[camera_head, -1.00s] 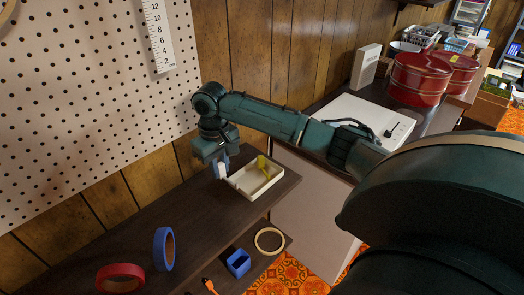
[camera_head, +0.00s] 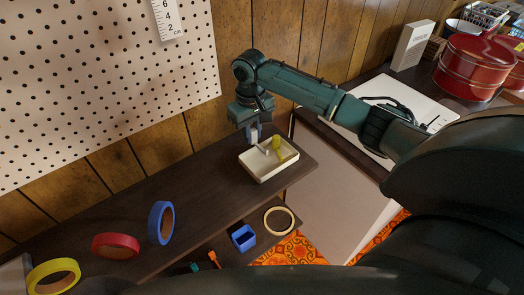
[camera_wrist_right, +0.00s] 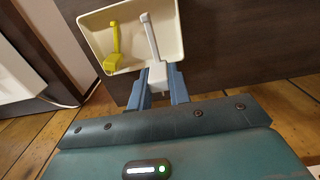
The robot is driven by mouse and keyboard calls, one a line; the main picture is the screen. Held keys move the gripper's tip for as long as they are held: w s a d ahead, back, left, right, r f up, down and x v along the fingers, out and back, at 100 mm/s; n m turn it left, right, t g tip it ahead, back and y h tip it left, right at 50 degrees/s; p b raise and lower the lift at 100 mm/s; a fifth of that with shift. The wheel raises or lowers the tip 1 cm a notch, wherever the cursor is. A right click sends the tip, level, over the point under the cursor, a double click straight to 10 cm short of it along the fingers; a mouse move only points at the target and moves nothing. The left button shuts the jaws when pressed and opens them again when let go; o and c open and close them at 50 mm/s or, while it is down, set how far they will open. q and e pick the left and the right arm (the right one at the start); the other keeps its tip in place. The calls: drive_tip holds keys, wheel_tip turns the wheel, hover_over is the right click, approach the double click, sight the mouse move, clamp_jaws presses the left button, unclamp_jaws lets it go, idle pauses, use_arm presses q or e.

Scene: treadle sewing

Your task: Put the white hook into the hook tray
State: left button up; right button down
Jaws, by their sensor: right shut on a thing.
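The hook tray (camera_head: 287,165) is a shallow cream tray near the right end of the dark wooden shelf. A yellow hook (camera_head: 279,143) is in it; the yellow hook also shows in the right wrist view (camera_wrist_right: 114,45). My right gripper (camera_head: 253,138) is at the tray's back-left edge. It is shut on the white hook (camera_wrist_right: 151,38), gripping its wider base end. The hook's thin arm reaches out over the inside of the tray (camera_wrist_right: 90,20). Whether the hook touches the tray floor I cannot tell. My left gripper is not in view.
Blue tape (camera_head: 161,222), red tape (camera_head: 115,246) and yellow tape (camera_head: 53,277) stand along the shelf. A blue box (camera_head: 243,238) and a cream ring (camera_head: 279,221) are lower down. A pegboard (camera_head: 90,90) and wood-panelled wall stand behind.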

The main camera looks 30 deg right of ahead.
sight(252, 129)
drive_tip(key=shift+f, duration=3.55)
drive_tip(key=shift+f, duration=0.15)
drive_tip(key=c, duration=1.3)
unclamp_jaws()
wheel_tip(252, 129, up, 12)
drive_tip(key=shift+r, duration=0.2)
